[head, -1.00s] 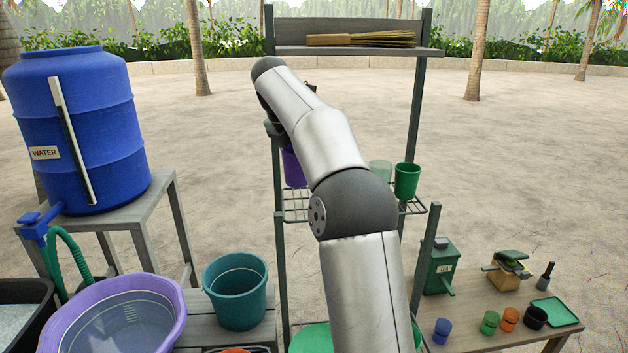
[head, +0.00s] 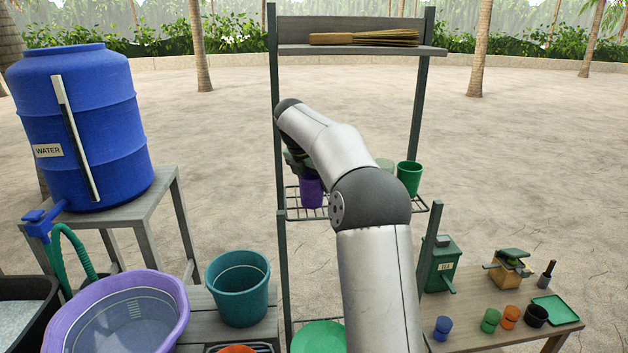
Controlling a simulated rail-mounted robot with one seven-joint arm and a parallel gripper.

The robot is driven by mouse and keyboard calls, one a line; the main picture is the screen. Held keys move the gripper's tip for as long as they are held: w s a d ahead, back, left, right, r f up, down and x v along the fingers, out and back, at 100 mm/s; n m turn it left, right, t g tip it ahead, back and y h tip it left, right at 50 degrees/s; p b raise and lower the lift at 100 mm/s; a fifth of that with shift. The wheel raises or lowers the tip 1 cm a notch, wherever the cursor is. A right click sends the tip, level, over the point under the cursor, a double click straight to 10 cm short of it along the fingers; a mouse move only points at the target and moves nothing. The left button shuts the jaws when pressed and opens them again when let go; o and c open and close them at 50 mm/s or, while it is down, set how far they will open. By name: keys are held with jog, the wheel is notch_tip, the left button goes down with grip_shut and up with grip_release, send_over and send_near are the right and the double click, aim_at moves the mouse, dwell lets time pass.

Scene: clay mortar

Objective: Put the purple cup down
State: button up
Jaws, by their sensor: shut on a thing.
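The purple cup (head: 312,192) is upright at the left part of the wire shelf (head: 292,204) of the rack. My gripper (head: 305,172) is shut on the cup near its top, and my arm hides much of both. The cup's base appears at the level of the shelf wires, but I cannot tell whether it touches them.
A green cup (head: 409,178) and a pale green cup (head: 385,164) stand on the shelf's right side, the pale one partly behind my arm. A brush (head: 365,38) lies on the top board. Dark posts (head: 275,120) frame the shelf.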

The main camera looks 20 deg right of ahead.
jog(key=o, duration=1)
jog(key=shift+f, duration=0.15)
jog(key=v, duration=1.2)
jog(key=shift+s, duration=0.1)
